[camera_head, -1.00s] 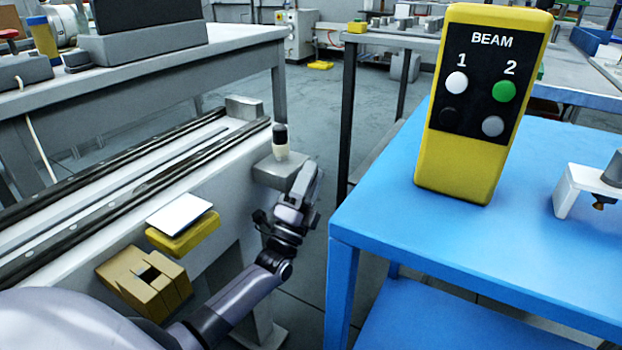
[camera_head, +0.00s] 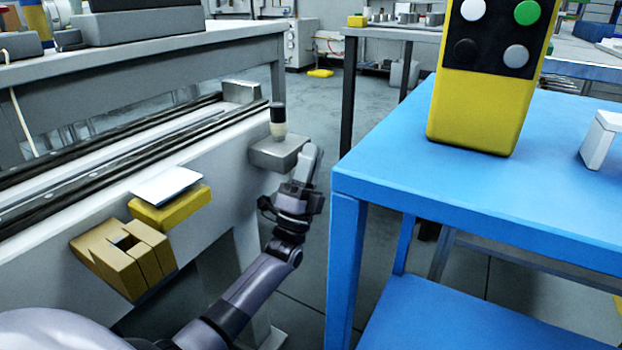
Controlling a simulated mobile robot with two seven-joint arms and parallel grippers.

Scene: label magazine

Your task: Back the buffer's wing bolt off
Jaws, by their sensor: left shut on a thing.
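The buffer is a grey block (camera_head: 277,153) at the right end of the rail bench, with a black-and-cream cylinder (camera_head: 278,121) standing upright on it. My left gripper (camera_head: 308,163) is at the right side of this block, with its arm reaching up from below. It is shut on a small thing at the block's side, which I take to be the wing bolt. The bolt itself is hidden by the gripper, so its turn and depth cannot be seen. My right gripper is not in view.
A white plate on a yellow block (camera_head: 172,212) and a tan slotted block (camera_head: 124,256) are on the bench's front. The blue table (camera_head: 400,170) stands close to the right of my left arm, bearing a yellow box with round lamps (camera_head: 478,110) and a white bracket (camera_head: 601,140).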

